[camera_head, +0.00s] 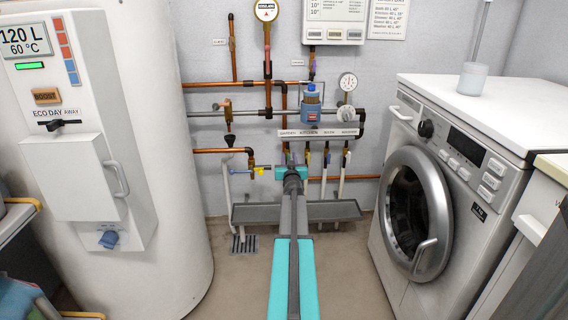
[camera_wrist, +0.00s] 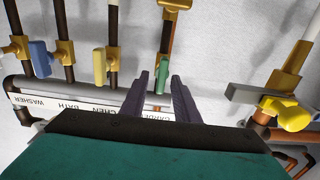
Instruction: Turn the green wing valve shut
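The green wing valve (camera_wrist: 161,79) shows in the wrist view on a brass fitting, at the garden end of the label strip. Its green handle lies roughly in line with the pipe. My gripper (camera_wrist: 161,80) is open, with its two dark fingers on either side of the handle. A gap shows beside the handle, and I cannot tell whether either finger touches it. In the head view my gripper (camera_head: 291,172) is in front of the manifold and hides the green valve.
A yellow knob (camera_wrist: 293,114) and grey lever (camera_wrist: 250,95) are on the right. The washing machine (camera_head: 470,160) and boiler (camera_head: 100,160) flank my arm.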

